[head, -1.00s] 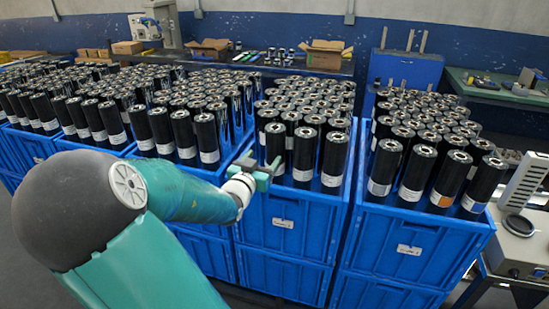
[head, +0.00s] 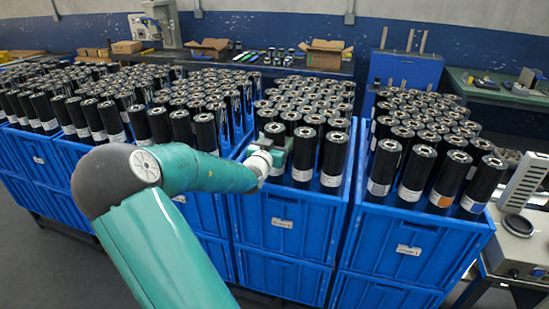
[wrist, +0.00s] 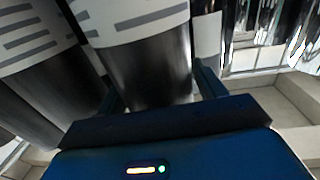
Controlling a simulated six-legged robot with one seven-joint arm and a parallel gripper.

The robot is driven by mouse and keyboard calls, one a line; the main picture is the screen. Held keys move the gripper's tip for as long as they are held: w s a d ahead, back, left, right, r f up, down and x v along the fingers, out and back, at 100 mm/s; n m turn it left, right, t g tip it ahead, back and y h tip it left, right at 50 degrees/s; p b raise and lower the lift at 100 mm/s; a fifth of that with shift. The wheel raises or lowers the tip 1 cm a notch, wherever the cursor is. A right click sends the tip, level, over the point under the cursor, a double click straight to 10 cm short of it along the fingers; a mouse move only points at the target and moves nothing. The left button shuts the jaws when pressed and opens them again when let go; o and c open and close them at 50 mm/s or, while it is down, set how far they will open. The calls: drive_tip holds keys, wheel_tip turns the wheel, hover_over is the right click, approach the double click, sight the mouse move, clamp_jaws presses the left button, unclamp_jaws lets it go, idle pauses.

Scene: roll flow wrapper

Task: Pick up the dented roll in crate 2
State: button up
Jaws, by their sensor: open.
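My gripper (head: 282,152) is at the front left corner of the middle blue crate (head: 285,240), whose front label is too small to read surely. The crate holds many upright black rolls with white labels. In the wrist view my gripper (wrist: 160,88) is open. Its two fingers stand on either side of a black roll (wrist: 150,72) with a white striped label. A second roll (wrist: 45,85) stands close on the left. In the head view the front left roll (head: 275,131) is mostly hidden behind my gripper. I cannot make out a dent on any roll.
Another roll (head: 304,155) stands just right of my gripper. A right blue crate (head: 400,255) holds more rolls, one with an orange label (head: 450,178). More full crates stand on the left. A grey device (head: 515,225) is at the far right.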

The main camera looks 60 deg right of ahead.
drive_tip(key=shift+c, duration=0.4)
drive_tip(key=shift+d+r, duration=0.1)
drive_tip(key=c, duration=1.3)
